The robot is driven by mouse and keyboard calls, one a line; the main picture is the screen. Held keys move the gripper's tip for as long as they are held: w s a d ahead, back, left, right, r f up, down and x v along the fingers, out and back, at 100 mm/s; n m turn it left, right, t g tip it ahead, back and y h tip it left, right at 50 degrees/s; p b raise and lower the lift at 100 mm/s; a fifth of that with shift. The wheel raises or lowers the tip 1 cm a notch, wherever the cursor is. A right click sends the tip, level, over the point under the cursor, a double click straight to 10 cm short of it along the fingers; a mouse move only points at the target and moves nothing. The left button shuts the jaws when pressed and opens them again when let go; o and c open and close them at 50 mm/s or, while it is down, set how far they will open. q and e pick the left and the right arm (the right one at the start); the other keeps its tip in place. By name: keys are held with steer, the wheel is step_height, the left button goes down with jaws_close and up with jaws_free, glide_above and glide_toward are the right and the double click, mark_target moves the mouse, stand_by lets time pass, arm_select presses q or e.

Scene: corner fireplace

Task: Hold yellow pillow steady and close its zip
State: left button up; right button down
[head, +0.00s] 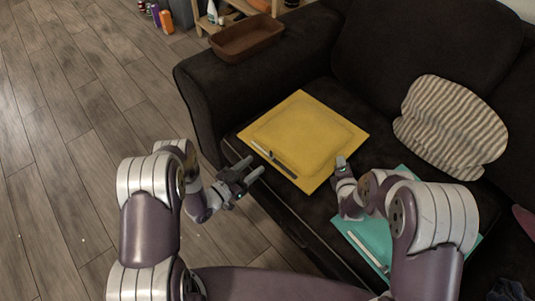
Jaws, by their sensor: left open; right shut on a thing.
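The yellow pillow (305,132) lies flat on the dark sofa seat. Its zip (274,160) shows as a dark and pale strip along the front-left edge; how far it is closed is too small to tell. My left gripper (248,172) is open and empty, just in front of that zipped edge and apart from it. My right gripper (342,164) is shut at the pillow's front-right edge and seems to grip that edge; its fingertips are small here and the pinched part is hidden.
A teal pillow (362,228) with a pale strip lies at the seat's front right, partly behind my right arm. A striped cushion (450,125) leans on the backrest. A brown tray (247,38) sits on the armrest (205,105). Wooden floor at left is open.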

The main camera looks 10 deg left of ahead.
mark_target(270, 152)
arm_select(q)
steer(key=x, duration=0.7)
steer(key=shift+w+d, duration=0.15)
steer(key=shift+w, duration=0.05)
jaws_close()
